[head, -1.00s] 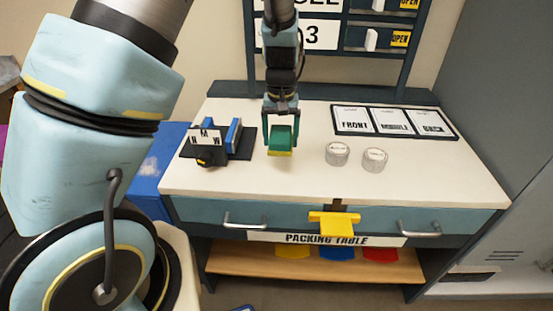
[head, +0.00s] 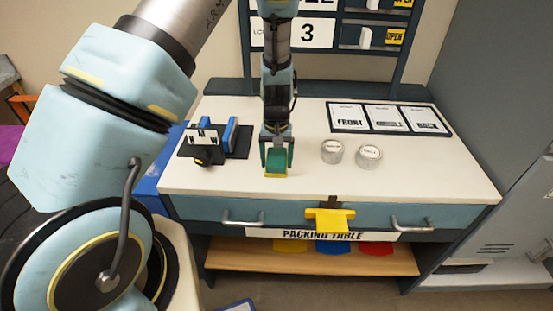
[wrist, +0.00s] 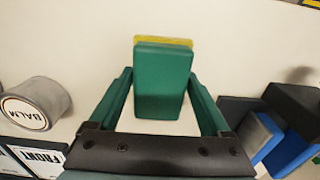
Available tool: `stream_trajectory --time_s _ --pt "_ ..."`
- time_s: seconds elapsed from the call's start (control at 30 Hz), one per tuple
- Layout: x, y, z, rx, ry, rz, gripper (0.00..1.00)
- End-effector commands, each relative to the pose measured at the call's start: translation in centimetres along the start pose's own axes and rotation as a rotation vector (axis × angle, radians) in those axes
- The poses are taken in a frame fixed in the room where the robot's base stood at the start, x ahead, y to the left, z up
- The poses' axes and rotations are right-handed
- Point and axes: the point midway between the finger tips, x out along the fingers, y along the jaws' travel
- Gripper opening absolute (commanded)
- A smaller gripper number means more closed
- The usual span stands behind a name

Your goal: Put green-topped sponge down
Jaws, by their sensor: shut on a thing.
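The green-topped sponge (head: 277,161) has a green block above a yellow layer. It is between the green fingers of my gripper (head: 276,167), which is shut on it, over the left-middle of the white packing table (head: 400,182). The wrist view shows the sponge (wrist: 163,82) between both fingers (wrist: 162,90), with its yellow edge beyond the green. The sponge is very low over the tabletop; I cannot tell whether its underside touches.
A dark stand with blue blocks and a lettered card (head: 203,139) is left of my gripper. Two round tins, one nearer (head: 332,151) and one farther right (head: 369,157), stand to the right. A tray with FRONT, MIDDLE and BACK cards (head: 382,130) lies behind them. The front right tabletop is clear.

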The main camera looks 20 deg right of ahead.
Motion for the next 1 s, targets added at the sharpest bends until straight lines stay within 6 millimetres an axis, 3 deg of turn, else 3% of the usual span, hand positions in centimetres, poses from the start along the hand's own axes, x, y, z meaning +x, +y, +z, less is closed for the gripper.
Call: stream_trajectory --time_s 0.1,0.13,0.27,0.77,1.0 --pt "0.5 0.0 0.0 0.0 0.0 0.0 0.12" --pt "0.4 0.0 0.0 0.0 0.0 0.0 0.85" --pt "0.4 -0.1 0.0 0.0 -0.001 -0.001 0.99" --pt "-0.3 -0.2 0.0 -0.001 0.0 -0.003 1.0" --pt "-4.5 0.0 -0.1 0.001 0.005 0.0 1.0"
